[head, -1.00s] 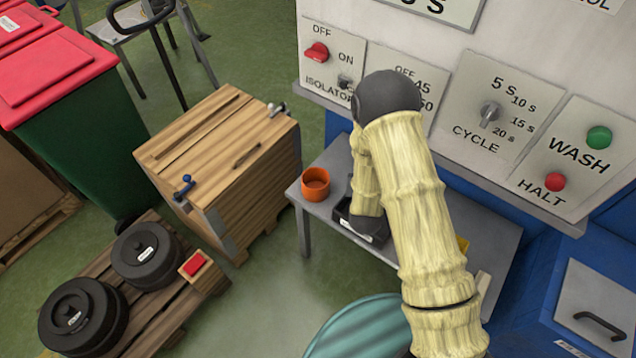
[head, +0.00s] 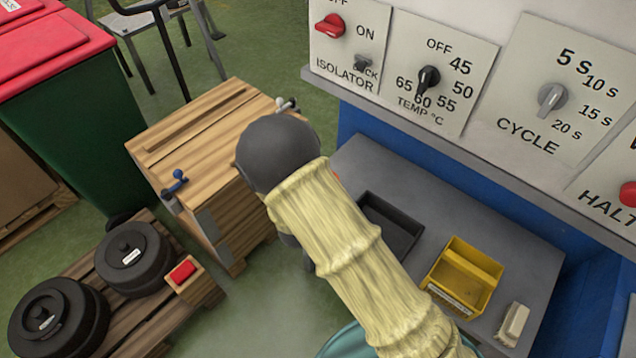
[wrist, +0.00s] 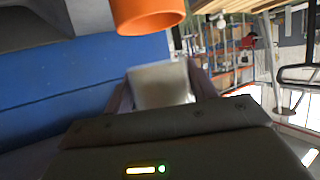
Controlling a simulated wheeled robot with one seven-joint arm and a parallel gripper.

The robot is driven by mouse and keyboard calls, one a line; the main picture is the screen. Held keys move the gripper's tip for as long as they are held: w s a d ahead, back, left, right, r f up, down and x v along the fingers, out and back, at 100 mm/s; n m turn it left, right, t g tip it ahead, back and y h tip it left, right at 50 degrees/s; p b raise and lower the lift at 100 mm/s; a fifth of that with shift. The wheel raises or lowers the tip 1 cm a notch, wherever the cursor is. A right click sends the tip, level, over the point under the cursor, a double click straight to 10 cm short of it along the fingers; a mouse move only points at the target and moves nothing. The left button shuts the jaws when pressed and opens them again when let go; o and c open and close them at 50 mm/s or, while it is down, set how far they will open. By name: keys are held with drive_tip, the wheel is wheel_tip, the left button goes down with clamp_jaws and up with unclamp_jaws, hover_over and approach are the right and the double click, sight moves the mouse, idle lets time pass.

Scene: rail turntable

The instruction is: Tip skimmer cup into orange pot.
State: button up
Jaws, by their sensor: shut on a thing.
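The orange pot (wrist: 148,14) is at the top edge of the wrist view, partly cut off. In the head view only a thin orange sliver (head: 336,175) shows beside my arm at the table's left end. My gripper (wrist: 162,90) is shut on a pale grey piece, which I take to be the skimmer cup (wrist: 160,75), just below the pot in the wrist picture. A gap shows between them. The cup's inside and contents cannot be seen, and its tilt is unclear. My arm hides the gripper and cup in the head view.
The grey table (head: 460,215) carries a black tray (head: 392,228), a yellow bin (head: 463,277) and a brush (head: 513,324). The control panel (head: 450,75) rises behind it.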

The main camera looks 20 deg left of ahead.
drive_tip(key=shift+s+d, duration=0.1)
drive_tip(key=shift+s, duration=0.05)
drive_tip(key=shift+d+f, duration=0.15)
drive_tip(key=shift+f, duration=0.15)
drive_tip(key=shift+s+f+g, duration=0.15)
drive_tip(key=shift+f+g, duration=0.2)
drive_tip(key=shift+f, duration=0.35)
drive_tip(key=shift+s+f+g, duration=0.1)
drive_tip(key=shift+f+g, duration=0.25)
drive_tip(key=shift+f, duration=0.3)
drive_tip(key=shift+s+r+g+p, duration=0.1)
drive_tip(key=shift+r+g+p, duration=0.2)
drive_tip(key=shift+p, duration=0.55)
drive_tip(key=shift+s+f+g+p, duration=0.1)
drive_tip(key=shift+s+g+p, duration=0.05)
drive_tip(key=shift+g+p, duration=0.35)
drive_tip(key=shift+s+r+g+h+p, duration=0.2)
drive_tip(key=shift+g+h+p, duration=0.15)
drive_tip(key=shift+p, duration=0.8)
drive_tip(key=shift+f+g+p, duration=0.2)
drive_tip(key=shift+g+p, duration=0.25)
drive_tip(key=shift+p, duration=0.05)
drive_tip(key=shift+s+f+g+p, duration=0.15)
drive_tip(key=shift+f+g+p, duration=0.25)
drive_tip(key=shift+f+g, duration=0.1)
